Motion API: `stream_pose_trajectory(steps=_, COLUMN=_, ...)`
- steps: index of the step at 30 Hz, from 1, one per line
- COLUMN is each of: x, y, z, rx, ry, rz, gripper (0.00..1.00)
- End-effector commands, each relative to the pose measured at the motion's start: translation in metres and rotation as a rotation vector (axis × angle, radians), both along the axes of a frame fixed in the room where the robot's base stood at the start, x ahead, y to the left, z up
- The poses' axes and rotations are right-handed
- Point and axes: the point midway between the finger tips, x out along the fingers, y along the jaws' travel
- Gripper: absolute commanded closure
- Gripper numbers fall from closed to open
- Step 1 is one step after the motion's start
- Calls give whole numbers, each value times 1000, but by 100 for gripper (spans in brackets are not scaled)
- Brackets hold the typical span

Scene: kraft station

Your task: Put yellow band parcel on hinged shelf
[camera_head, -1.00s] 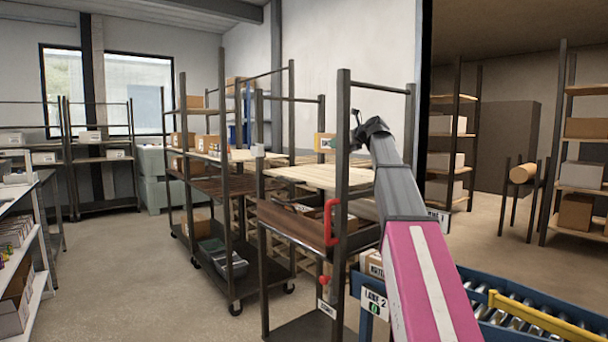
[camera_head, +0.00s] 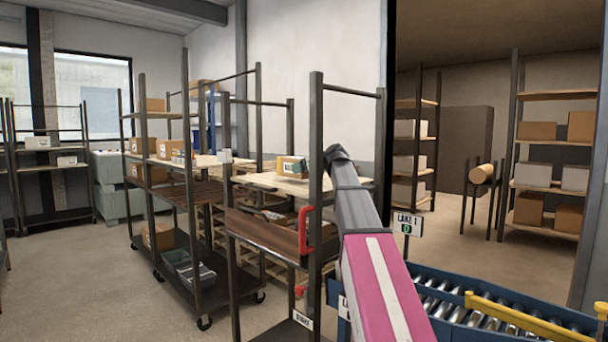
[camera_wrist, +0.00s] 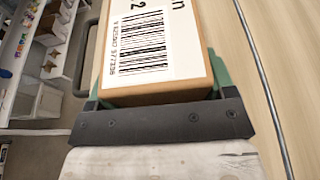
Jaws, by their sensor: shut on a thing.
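My gripper (camera_wrist: 160,85) is shut on a cardboard parcel (camera_wrist: 150,50), with green pads on both of its sides. The wrist view shows its white barcode label; no yellow band is clear there. In the head view the parcel (camera_head: 288,167) shows an orange-yellow face and a label, at or just above the pale upper shelf (camera_head: 262,182) of the near rack; contact cannot be told. Below it is a dark brown board (camera_head: 262,233) with a red handle (camera_head: 304,230). Which one is hinged is unclear. My gripper's fingers are hidden in the head view.
A dark post (camera_head: 316,150) stands in front, close to my arm. Small items lie on the dark board. A second wheeled rack (camera_head: 192,200) stands left. A blue roller conveyor (camera_head: 440,275) with a yellow bar is at lower right. The floor at left is open.

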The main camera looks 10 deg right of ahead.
Motion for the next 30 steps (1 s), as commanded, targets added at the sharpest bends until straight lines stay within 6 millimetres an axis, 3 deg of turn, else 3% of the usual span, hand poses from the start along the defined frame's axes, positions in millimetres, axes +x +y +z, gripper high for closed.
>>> stream_pose_trajectory(steps=4, x=-1, y=0, z=-19, rx=0, ry=0, rz=0, gripper=58)
stream_pose_trajectory(steps=15, x=0, y=0, z=-22, rx=0, ry=-1, rz=-1, gripper=58)
stream_pose_trajectory(steps=16, x=0, y=0, z=-22, rx=-1, ry=-1, rz=0, gripper=14)
stream_pose_trajectory(steps=18, x=0, y=0, z=-22, rx=-1, ry=-1, rz=0, gripper=0)
stream_pose_trajectory(steps=26, x=0, y=0, z=-20, rx=-1, ry=-1, rz=0, gripper=0)
stream_pose_trajectory(steps=30, x=-11, y=-7, z=-16, rx=0, ry=0, rz=-1, gripper=0)
